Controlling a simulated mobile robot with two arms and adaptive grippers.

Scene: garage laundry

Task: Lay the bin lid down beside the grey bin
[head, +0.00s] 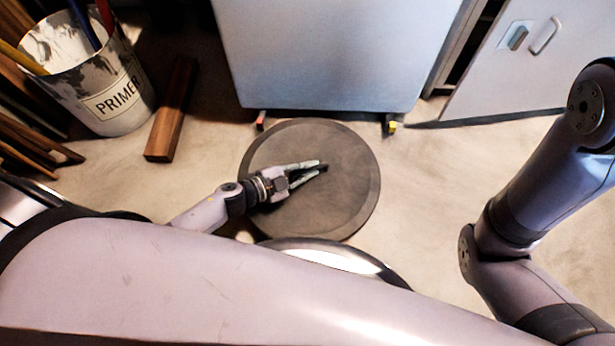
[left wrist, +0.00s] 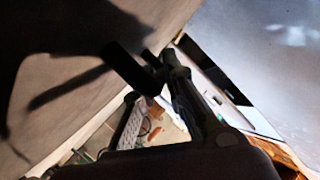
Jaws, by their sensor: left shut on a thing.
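I cannot tell whether the lid touches the floor. A shiny curved rim (head: 335,257) shows just below the lid, mostly hidden by my arm; I cannot tell whether it is the grey bin. My right gripper is out of view.
A pale blue-grey cabinet (head: 330,50) stands just beyond the lid. A white door panel (head: 540,70) is at the upper right. Floor (head: 425,190) is clear right of the lid.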

